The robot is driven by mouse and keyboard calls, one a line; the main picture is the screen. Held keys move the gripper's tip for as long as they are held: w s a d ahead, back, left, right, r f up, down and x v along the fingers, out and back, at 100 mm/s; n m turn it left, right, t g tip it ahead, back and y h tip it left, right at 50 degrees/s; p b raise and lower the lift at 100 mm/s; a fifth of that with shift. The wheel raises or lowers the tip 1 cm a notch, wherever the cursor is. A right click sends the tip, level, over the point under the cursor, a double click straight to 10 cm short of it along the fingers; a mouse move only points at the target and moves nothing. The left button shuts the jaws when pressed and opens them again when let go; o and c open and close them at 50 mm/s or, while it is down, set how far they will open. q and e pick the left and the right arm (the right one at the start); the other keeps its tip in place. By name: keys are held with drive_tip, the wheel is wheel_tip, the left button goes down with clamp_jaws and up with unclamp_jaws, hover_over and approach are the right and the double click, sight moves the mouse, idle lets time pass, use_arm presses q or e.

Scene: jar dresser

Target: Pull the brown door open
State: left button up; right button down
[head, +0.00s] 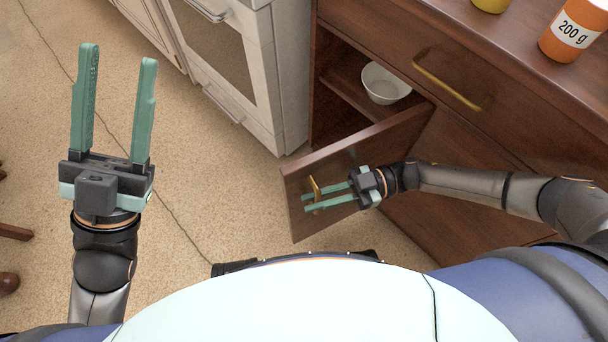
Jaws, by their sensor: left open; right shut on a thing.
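The brown door (350,155) of the dresser stands swung out from the cabinet front, so the compartment behind it shows. A small brass handle (315,188) sits near the door's free edge. My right gripper (312,200) is shut on this handle, with its green fingers on either side of it. My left gripper (118,55) is open and empty, over the floor at the left, far from the door.
A white bowl (384,84) sits on a shelf inside the dresser. A drawer with a brass handle (450,82) is above. An orange jar (574,32) and a yellow jar (491,4) stand on top. A white oven (222,62) is left of the dresser. The floor (190,180) between is clear.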

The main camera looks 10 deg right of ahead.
use_arm(q)
drive_tip(key=shift+r, duration=0.1)
use_arm(e)
drive_tip(key=shift+s+d+n+g, duration=0.3)
drive_tip(key=shift+s+d+g, duration=0.1)
drive_tip(key=shift+s+g, duration=0.15)
drive_tip(key=shift+s+d+n+g, duration=0.35)
drive_tip(key=shift+s+g, duration=0.1)
drive_tip(key=shift+s, duration=0.15)
drive_tip(key=c, duration=1.2)
unclamp_jaws()
drive_tip(key=shift+o, duration=0.2)
